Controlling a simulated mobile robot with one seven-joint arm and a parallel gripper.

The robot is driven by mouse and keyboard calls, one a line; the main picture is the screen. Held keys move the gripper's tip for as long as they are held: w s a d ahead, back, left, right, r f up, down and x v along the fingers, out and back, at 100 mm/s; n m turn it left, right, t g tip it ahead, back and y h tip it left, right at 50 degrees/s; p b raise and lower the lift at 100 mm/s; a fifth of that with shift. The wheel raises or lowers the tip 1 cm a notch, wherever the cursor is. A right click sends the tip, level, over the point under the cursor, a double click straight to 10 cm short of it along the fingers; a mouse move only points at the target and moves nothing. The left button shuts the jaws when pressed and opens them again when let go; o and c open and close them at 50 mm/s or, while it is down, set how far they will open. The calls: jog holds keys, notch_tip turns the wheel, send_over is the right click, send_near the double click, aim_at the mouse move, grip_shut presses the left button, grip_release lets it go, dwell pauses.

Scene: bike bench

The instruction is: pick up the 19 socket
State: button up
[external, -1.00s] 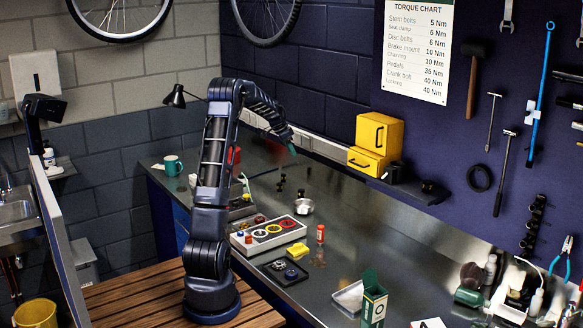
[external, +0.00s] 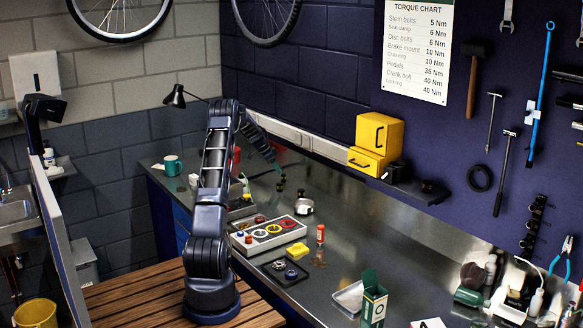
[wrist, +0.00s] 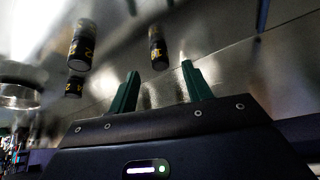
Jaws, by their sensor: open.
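Several small black sockets with yellow numbers stand on the steel bench. In the wrist view one socket (wrist: 158,50) is ahead of my gripper (wrist: 160,70), roughly in line with the gap between the fingers; its number starts with 1, and I cannot tell the second digit surely. Another socket (wrist: 82,42), its number partly readable, and a socket marked 24 (wrist: 76,87) are to the left. My gripper is open, with green fingers and nothing between them. In the external view it is low over the bench, close to the sockets (external: 300,194).
A metal bowl (external: 303,207) stands close to the sockets; in the wrist view it is at the left edge. Yellow boxes (external: 378,135) sit on the wall ledge.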

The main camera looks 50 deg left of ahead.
aim_at(283, 175)
jog(key=shift+w+x, duration=0.25)
jog(key=shift+x, duration=2.95)
jog(key=shift+d+r, duration=0.15)
jog(key=shift+r, duration=0.05)
grip_shut()
jog(key=shift+r, duration=0.1)
